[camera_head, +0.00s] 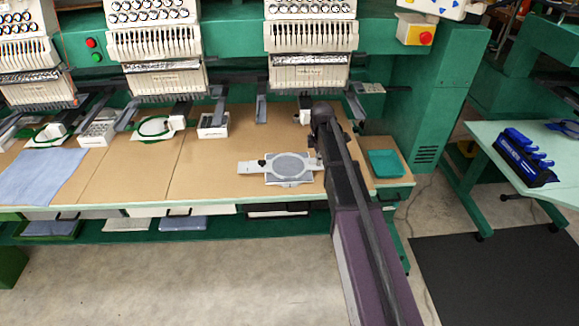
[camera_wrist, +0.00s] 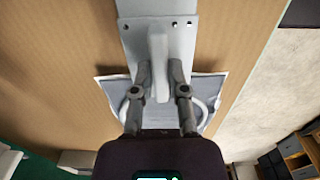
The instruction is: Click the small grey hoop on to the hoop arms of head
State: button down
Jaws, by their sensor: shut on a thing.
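The small grey hoop (camera_head: 290,167), a pale ring with grey cloth across it, is over the brown table in front of the rightmost head (camera_head: 310,55). Its flat bracket (camera_head: 250,168) sticks out to the left. In the wrist view, a pale bracket plate (camera_wrist: 157,28) carries a raised grip bar (camera_wrist: 158,62). My gripper (camera_wrist: 159,72) is shut on that bar, one finger on each side. The ring partly shows behind the fingers. The dark grey hoop arms (camera_head: 262,106) stand apart from the hoop, behind it. My arm hides the hoop's right end; whether it touches the table is unclear.
A white holder (camera_head: 214,124) stands back left of the hoop. Another hooped ring (camera_head: 155,128) is under the middle head. A green tray (camera_head: 386,163) lies right of my arm. Blue cloth (camera_head: 42,176) covers the left table. Bare table (camera_head: 205,172) lies left of the hoop.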

jog(key=shift+r, duration=0.15)
jog(key=shift+r+p, duration=1.9)
jog(key=shift+p, duration=0.1)
jog(key=shift+r, duration=0.15)
